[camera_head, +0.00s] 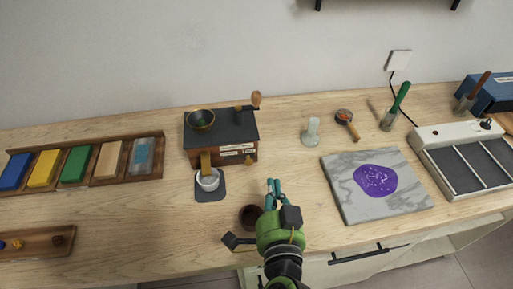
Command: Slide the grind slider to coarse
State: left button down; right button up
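A dark grinder box (222,133) with wooden sides stands at the back of the counter, with a dark bowl-shaped hopper (201,119) and a crank with a wooden knob (256,98) on top. Its front carries small pale labels (237,149), too small to read, and a small wooden knob (249,160). I cannot make out for sure which part is the grind slider or where it is set. My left gripper (273,183) is in front of the grinder, to the lower right, apart from it. Its fingertips look close together, with nothing seen between them. My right gripper is not in view.
A metal cup (208,180) sits on a dark pad before the grinder. A small brown bowl (250,216) is beside my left gripper. A marble slab (345,197) lies to the right, a tray of coloured blocks (155,160) to the left. A clear cylinder (311,132) stands behind.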

pick_arm(q)
jog(key=p, duration=0.4)
send_over(249, 160)
jog(key=s+d, duration=0.3)
jog(key=d, duration=0.2)
jog(key=shift+w+f, duration=0.25)
jog(key=shift+f, duration=0.3)
jog(key=a+f, duration=0.2)
jog(key=shift+w+a+f+p, duration=0.1)
jog(key=shift+a+f+p, duration=0.1)
jog(key=shift+f+p, duration=0.15)
jog(key=shift+a+f, duration=0.2)
jog(key=shift+a, duration=0.05)
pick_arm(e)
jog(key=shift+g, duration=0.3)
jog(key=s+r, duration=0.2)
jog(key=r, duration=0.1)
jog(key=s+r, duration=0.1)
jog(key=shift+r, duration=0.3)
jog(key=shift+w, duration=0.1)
